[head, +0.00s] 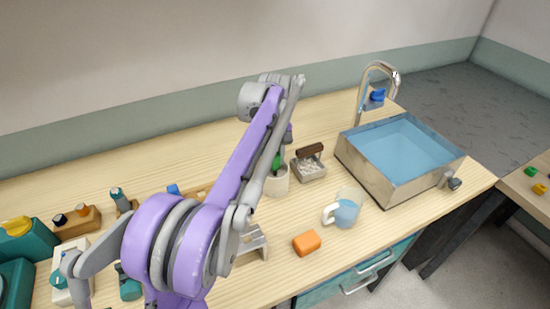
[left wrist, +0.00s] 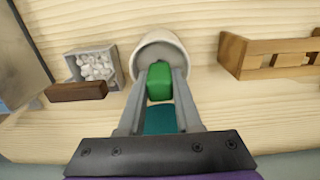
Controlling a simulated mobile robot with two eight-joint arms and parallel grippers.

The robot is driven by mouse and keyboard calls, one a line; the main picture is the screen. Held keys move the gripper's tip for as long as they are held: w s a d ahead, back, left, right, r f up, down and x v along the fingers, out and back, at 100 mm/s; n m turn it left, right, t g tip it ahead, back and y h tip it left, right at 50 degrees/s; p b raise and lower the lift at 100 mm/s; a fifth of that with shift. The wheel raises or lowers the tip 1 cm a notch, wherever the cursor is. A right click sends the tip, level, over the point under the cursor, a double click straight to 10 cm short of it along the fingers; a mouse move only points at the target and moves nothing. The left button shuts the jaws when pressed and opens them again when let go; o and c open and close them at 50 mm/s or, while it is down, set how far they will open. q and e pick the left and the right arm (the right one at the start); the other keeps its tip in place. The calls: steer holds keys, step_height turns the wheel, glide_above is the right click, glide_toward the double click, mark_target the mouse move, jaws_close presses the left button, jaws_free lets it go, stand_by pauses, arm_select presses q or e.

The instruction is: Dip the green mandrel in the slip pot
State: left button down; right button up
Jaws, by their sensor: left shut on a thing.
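The green mandrel (head: 277,162) shows as a green block at the mouth of the pale slip pot (head: 276,183). My left gripper (left wrist: 158,82) is shut on the green mandrel (left wrist: 159,73), one finger on each side. In the left wrist view, the green block overlaps the near rim of the slip pot (left wrist: 160,40). The mandrel's lower part is hidden, so I cannot tell how deep it reaches. In the head view, my purple left arm covers most of the gripper. My right gripper is not in view.
A small tray of white pellets (head: 308,170) with a brown bar stands close beside the pot. A mug (head: 345,210), an orange block (head: 306,242) and a water-filled basin (head: 372,178) are to the right. A wooden rack (left wrist: 270,56) stands on the pot's other side.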

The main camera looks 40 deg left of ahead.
arm_select(q)
step_height(320, 180, up, 6)
steer(key=p, duration=0.4)
steer(key=shift+r, duration=0.25)
steer(key=shift+r+p, duration=1.55)
steer(key=shift+r, duration=0.7)
steer(key=shift+w, duration=0.1)
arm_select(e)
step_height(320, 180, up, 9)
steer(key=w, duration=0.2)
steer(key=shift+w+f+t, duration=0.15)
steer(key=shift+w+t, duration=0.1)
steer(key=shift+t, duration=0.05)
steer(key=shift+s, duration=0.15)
arm_select(q)
step_height(320, 180, up, 5)
steer(key=p, duration=0.2)
steer(key=shift+p, duration=0.3)
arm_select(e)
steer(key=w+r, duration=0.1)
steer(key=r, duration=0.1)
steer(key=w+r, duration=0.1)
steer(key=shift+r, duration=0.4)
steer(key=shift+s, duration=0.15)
